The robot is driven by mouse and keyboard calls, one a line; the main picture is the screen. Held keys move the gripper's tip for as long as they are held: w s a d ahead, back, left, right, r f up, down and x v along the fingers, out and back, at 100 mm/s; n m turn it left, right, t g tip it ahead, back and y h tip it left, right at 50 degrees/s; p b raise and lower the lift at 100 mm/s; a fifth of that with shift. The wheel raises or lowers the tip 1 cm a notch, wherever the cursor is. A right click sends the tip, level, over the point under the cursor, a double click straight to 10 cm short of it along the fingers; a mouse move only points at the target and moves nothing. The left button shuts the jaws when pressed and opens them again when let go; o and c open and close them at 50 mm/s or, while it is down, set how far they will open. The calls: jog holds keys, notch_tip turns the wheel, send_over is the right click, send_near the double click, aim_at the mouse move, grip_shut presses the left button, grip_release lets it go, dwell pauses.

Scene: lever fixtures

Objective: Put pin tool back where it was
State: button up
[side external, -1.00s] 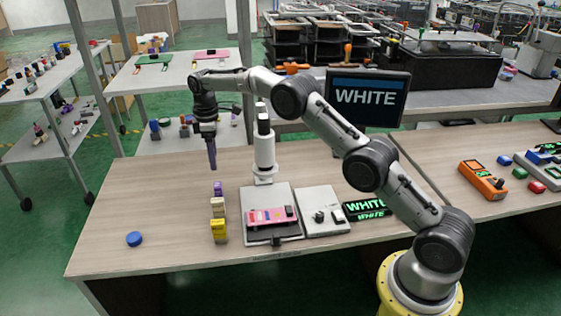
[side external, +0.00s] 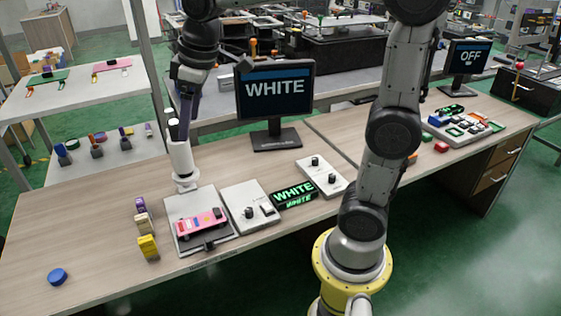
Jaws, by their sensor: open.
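My gripper (side external: 187,112) points down at the upper left, near the top of the white upright device (side external: 180,160). A narrow dark purple part extends below its body. I cannot tell whether that is its fingers or a tool, and I take the gripper as open. No pin tool can be clearly picked out. A purple block (side external: 140,205), a beige block (side external: 144,223) and a yellow block (side external: 148,247) stand in a row left of a grey plate (side external: 222,239). A pink board (side external: 201,222) with small coloured parts lies on the plate.
A blue disc (side external: 57,277) lies at the front left with bare table around it. A control box (side external: 247,207), a lit WHITE sign (side external: 293,193) and another box (side external: 322,177) stand to the right. A monitor (side external: 276,90) reading WHITE stands behind.

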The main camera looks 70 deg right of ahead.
jog(key=s+f+m+t, duration=0.1)
jog(key=s+f, duration=0.2)
jog(key=s, duration=0.6)
jog(key=s+f+m+t, duration=0.1)
jog(key=s+f+m, duration=0.1)
jog(key=s, duration=0.7)
jog(key=shift+s+a+f, duration=0.35)
jog(key=shift+a+f, duration=0.05)
jog(key=shift+f, duration=0.15)
